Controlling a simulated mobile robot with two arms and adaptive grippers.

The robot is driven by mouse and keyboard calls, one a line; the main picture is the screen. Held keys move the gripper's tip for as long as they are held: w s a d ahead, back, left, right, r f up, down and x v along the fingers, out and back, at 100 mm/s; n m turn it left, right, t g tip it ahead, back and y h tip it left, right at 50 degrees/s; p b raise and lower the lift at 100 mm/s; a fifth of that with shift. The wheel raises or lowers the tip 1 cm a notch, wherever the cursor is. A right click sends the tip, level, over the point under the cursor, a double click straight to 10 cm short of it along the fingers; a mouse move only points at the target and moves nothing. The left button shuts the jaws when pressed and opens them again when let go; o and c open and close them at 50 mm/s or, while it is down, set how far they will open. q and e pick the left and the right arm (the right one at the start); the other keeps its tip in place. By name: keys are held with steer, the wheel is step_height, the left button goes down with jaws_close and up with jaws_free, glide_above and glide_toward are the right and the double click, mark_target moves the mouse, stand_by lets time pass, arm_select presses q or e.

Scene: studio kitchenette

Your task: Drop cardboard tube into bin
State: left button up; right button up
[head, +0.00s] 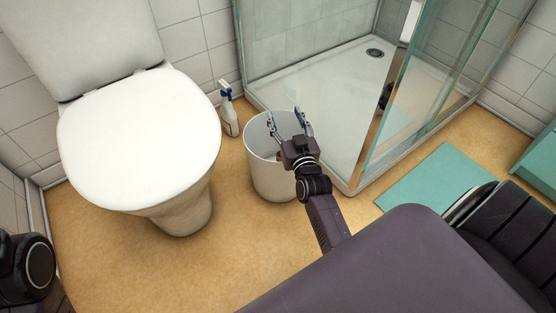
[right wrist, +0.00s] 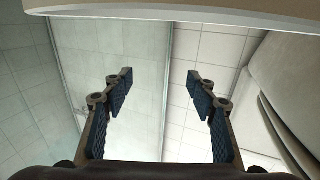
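The white bin (head: 268,180) stands on the floor between the toilet and the shower. My right gripper (head: 285,115) is over the bin's opening, its fingers pointing toward the back wall. In the right wrist view its two fingers (right wrist: 160,82) are wide apart with nothing between them. My left gripper is not in view; only a dark part of my left arm shows at the lower left.
The white toilet (head: 140,135) stands close left of the bin. The glass shower (head: 335,90) edges the right side. A teal mat (head: 432,178) lies on the floor further right. Floor in front of the toilet is clear.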

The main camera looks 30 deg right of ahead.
steer(key=v, duration=1.2)
steer(key=shift+s, duration=0.1)
